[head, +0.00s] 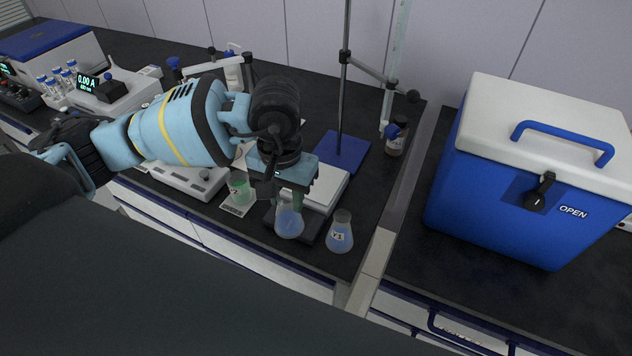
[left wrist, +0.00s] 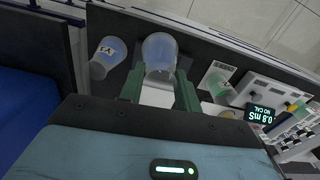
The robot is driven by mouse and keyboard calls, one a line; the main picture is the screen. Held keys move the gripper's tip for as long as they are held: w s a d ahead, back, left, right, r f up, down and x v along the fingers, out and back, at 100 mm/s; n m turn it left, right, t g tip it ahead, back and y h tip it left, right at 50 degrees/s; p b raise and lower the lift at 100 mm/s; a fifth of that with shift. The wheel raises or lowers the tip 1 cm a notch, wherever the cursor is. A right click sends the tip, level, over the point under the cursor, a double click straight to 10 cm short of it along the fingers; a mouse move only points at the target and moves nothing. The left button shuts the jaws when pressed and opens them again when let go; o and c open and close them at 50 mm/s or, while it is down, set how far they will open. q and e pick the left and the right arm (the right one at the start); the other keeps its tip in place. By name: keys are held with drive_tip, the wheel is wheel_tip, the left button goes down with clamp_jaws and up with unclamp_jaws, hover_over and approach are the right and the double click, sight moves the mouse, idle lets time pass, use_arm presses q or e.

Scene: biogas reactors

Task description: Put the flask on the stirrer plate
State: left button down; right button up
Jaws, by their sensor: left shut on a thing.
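My left gripper (head: 289,198) points down with its green fingers shut on a flask (head: 289,223) of pale blue liquid. In the left wrist view the flask (left wrist: 159,52) sits between the fingertips (left wrist: 159,84). A white-topped device with a dark front, which looks like the stirrer plate (head: 328,190), lies under and behind the gripper; its pale top (left wrist: 157,97) shows between the fingers. The flask is at its dark front part; I cannot tell whether it touches. A second, labelled flask (head: 340,234) stands just to the right. My right gripper is not in view.
A beaker of green liquid (head: 240,190) stands left of the held flask. A stand with a blue base (head: 341,152) and a brown bottle (head: 396,138) are behind. A meter (left wrist: 259,114) shows in the wrist view. A blue cool box (head: 500,190) stands right.

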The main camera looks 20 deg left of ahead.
use_arm(q)
drive_tip(key=n, duration=0.1)
drive_tip(key=a+n, duration=0.1)
drive_tip(key=n, duration=0.2)
drive_tip(key=shift+w+a+r+n, duration=0.15)
drive_tip(key=shift+a+r+n, duration=0.15)
drive_tip(key=shift+a+n, duration=0.1)
drive_tip(key=a+r+n, duration=0.1)
drive_tip(key=n, duration=0.3)
drive_tip(key=a+n+b, duration=0.1)
drive_tip(key=n, duration=0.3)
drive_tip(key=a+r+n, duration=0.1)
drive_tip(key=a+n, duration=0.1)
drive_tip(key=n, duration=0.2)
drive_tip(key=shift+w+r+n, duration=0.25)
drive_tip(key=shift+r+n, duration=0.05)
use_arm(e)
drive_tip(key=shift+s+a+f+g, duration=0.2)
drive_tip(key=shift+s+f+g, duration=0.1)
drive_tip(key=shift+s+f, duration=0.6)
use_arm(q)
drive_tip(key=shift+w, duration=0.1)
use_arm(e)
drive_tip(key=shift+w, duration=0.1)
